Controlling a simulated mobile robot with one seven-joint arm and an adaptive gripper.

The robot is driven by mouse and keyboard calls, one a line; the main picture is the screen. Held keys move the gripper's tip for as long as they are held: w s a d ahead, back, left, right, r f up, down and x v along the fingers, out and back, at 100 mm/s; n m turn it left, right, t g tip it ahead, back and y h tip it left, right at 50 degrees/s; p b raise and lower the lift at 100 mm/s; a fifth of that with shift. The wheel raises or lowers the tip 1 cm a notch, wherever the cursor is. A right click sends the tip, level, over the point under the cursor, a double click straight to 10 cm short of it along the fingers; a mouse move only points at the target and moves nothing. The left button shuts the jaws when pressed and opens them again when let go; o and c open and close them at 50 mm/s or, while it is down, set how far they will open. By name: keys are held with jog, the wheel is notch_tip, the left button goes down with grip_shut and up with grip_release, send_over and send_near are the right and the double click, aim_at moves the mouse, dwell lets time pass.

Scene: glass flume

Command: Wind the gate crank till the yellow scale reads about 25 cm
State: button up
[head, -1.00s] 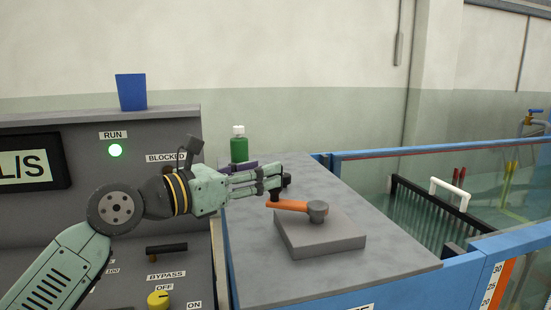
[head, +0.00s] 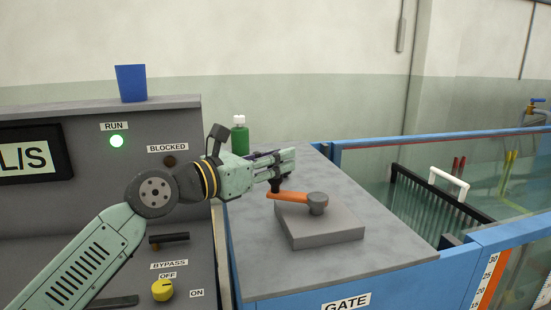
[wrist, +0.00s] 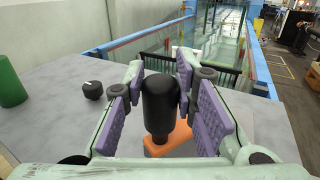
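The gate crank has an orange arm (head: 292,196) on a grey hub (head: 318,203), set on a grey block. Its black upright handle (wrist: 160,105) is at the arm's left end, over the bench. My gripper (head: 284,165) reaches in from the left. An orange-and-white scale (head: 488,280) with numbers is on the flume's near side, partly cut off.
A green bottle (head: 240,138) stands behind my gripper on the grey bench top (head: 270,260). A control panel (head: 70,205) with a lit RUN lamp and a blue cup (head: 131,83) is at the left. A black rack (head: 430,200) and white handle stand in the flume (head: 400,145).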

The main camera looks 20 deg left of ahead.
grip_shut()
jog(key=shift+w+f+b, duration=0.1)
jog(key=shift+f+b, duration=0.05)
jog(key=shift+b, duration=0.35)
jog(key=shift+w+f+b, duration=0.15)
jog(key=shift+b, duration=0.45)
jog(key=shift+w+b, duration=0.4)
jog(key=shift+b, duration=0.5)
jog(key=shift+w+r, duration=0.1)
jog(key=shift+r, duration=0.25)
